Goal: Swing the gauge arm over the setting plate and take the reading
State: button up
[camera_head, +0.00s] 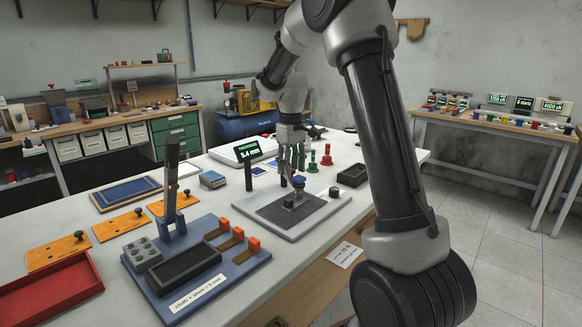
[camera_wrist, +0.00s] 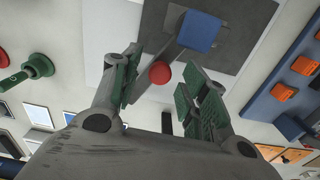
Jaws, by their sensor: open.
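My gripper (camera_head: 292,163) hangs over the white bench, fingers pointing down. In the wrist view its green-padded fingers (camera_wrist: 160,92) are apart. A red round knob (camera_wrist: 160,72) shows between them, not gripped; I cannot tell its exact height relative to the fingertips. The knob sits on a grey bar, seemingly the gauge arm (camera_wrist: 176,55), which runs to a blue block (camera_wrist: 199,31). The blue block also shows in the head view (camera_head: 299,181), above the dark pad (camera_head: 271,212) on a light grey base plate (camera_head: 331,206). I cannot tell which surface is the setting plate. The thickness display (camera_head: 248,151) seems to read 5.4 mm.
A blue fixture (camera_head: 205,285) with orange clips stands at the front left. Orange plates (camera_head: 120,224) and a red tray (camera_head: 45,297) lie further left. Red and green knobbed pieces (camera_head: 313,163) stand behind the base plate. A black tray (camera_head: 353,175) is to its right.

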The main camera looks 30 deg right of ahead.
jog(key=shift+f, duration=0.1)
grip_shut()
jog(key=shift+a, duration=0.1)
dwell(0.3)
jog(key=w+a+m, duration=0.5)
jog(key=a+m, duration=0.1)
jog(key=m, duration=0.9)
jog(key=shift+w, duration=0.25)
jog(key=shift+w+a, duration=0.1)
dwell(0.4)
